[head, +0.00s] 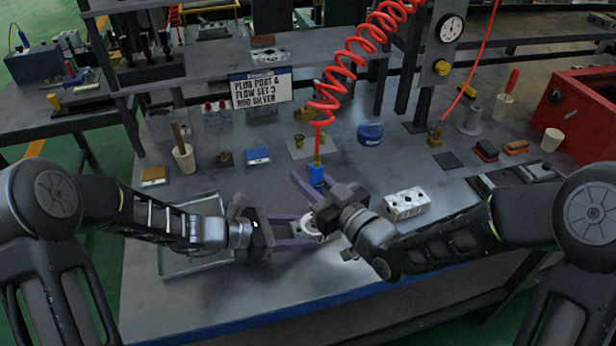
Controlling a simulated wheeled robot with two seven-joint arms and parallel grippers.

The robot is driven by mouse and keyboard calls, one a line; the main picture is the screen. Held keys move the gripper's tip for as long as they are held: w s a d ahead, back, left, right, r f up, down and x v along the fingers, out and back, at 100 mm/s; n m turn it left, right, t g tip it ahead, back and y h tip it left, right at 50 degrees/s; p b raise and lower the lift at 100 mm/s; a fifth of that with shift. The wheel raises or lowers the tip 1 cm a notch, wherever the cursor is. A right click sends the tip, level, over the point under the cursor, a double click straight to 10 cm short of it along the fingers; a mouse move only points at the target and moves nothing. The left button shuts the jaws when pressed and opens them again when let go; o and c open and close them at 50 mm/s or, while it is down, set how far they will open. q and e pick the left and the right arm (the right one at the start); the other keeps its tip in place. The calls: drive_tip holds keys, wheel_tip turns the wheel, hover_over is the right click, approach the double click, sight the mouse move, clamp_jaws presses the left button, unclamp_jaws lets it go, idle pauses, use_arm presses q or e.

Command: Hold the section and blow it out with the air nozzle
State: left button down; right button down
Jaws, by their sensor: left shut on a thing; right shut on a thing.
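My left gripper (308,230) reaches in from the left, its purple fingers shut on a pale metal section (310,225) low over the table's front middle. My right arm and wrist cover part of the section, so its shape is unclear. My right gripper (315,179) points away toward the back, shut on the blue air nozzle (317,174). The nozzle hangs upright on the red coiled hose (345,62). It is just behind the section in the picture; its lower end is hidden, and I cannot tell whether they touch.
A silver valve block (407,203) lies right of my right gripper. A shallow tray (176,264) lies under my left arm. A sign (261,89), cups, a blue round container (370,133) and small parts stand behind. A red bin (575,112) is at right. The front table strip is clear.

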sight(315, 157)
drive_tip(key=shift+s+f, duration=0.1)
drive_tip(key=shift+r, duration=0.65)
drive_tip(key=shift+r, duration=3.05)
use_arm(q)
drive_tip(key=shift+c, duration=2.4)
unclamp_jaws()
drive_tip(key=shift+a, duration=0.1)
